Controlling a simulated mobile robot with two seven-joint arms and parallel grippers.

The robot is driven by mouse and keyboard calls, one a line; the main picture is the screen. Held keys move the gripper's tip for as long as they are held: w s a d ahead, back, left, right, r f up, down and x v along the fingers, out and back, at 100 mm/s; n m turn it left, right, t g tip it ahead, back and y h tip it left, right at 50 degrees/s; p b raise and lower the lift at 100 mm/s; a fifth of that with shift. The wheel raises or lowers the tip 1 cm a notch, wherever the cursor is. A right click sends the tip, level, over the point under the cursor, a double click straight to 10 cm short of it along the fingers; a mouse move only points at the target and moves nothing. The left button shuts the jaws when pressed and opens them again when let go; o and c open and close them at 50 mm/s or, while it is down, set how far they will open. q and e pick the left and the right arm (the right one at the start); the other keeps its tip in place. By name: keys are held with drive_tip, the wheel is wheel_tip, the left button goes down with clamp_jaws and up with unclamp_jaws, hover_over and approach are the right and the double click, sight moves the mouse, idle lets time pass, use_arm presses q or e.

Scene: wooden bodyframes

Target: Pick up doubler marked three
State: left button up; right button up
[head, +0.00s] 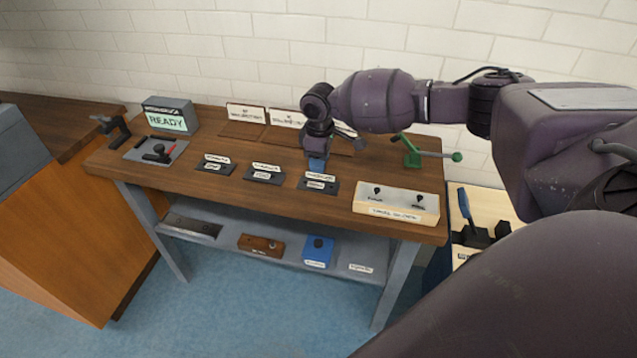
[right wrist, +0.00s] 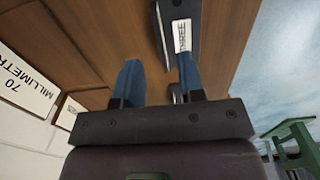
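The doubler marked THREE is a dark flat plate with a white label; in the right wrist view (right wrist: 182,38) it lies beyond my fingertips, nearer the right-hand finger. In the head view I take it to be the rightmost of three dark plates (head: 318,185) on the wooden bench; its label there is too small to read. My right gripper (head: 317,164) points down just behind that plate. Its blue fingers (right wrist: 160,72) are apart with nothing clearly held between them. I cannot tell whether a finger touches the plate. My left gripper is not in view.
Two similar dark plates (head: 215,166) lie to the left on the bench. A cream box with knobs (head: 396,206) and a green clamp (head: 425,153) stand to the right. A READY display (head: 170,115) is at the back left. The lower shelf (head: 215,250) holds several parts.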

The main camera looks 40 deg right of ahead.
sight(318, 182)
wheel_tip(318, 182, down, 4)
drive_tip(key=shift+a+r, duration=0.1)
clamp_jaws()
